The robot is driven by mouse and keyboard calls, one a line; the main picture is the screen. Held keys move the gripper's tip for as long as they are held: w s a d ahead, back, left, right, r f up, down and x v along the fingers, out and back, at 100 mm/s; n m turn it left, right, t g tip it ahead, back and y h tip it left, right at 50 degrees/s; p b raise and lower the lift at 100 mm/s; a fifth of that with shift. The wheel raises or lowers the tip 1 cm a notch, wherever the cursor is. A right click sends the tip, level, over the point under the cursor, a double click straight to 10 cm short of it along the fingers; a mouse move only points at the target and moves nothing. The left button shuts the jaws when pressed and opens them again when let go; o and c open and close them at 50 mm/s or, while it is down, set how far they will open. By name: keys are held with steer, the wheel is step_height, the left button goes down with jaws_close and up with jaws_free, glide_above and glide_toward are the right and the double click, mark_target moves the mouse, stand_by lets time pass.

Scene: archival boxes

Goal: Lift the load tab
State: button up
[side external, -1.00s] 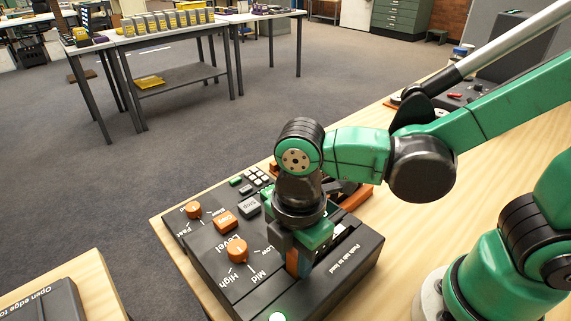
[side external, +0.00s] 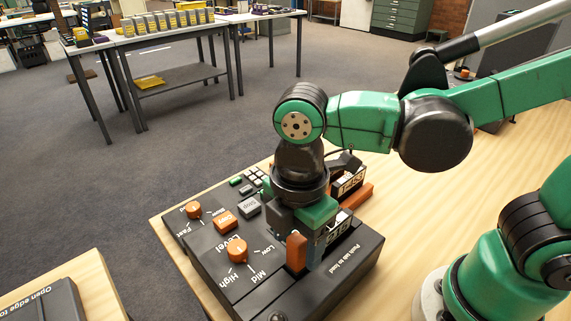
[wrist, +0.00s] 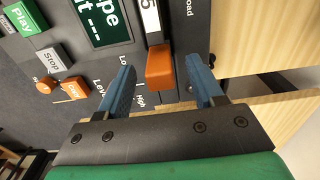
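The orange load tab (side external: 296,252) stands raised at the front of the black machine (side external: 220,268), on a dark piece with a white label (side external: 338,230). In the wrist view the tab (wrist: 160,68) lies between the two blue fingers, with a gap on each side. My gripper (wrist: 162,84) is open around the tab, not closed on it. In the side view my gripper (side external: 305,246) is over the machine's front part, and its body hides part of the raised piece.
Orange knobs (side external: 237,250) and Stop and Play buttons sit left of my gripper. The wrist view shows a green display (wrist: 104,22) near the left finger. Another orange bar (side external: 357,196) lies behind. Bare wooden table (side external: 410,215) is free to the right.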

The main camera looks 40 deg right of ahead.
steer(key=shift+r, duration=2.85)
steer(key=w+d+f+m+t, duration=0.1)
steer(key=w+d+m+t, duration=0.1)
steer(key=d+m, duration=0.5)
steer(key=w+d+f+m+t, duration=0.1)
steer(key=w+d+m+t, duration=0.2)
steer(key=m, duration=0.8)
steer(key=d+t, duration=0.2)
steer(key=d, duration=0.1)
steer(key=shift+w+d+f, duration=0.2)
steer(key=shift+d+f, duration=0.1)
steer(key=shift+d, duration=0.05)
steer(key=shift+c, duration=0.3)
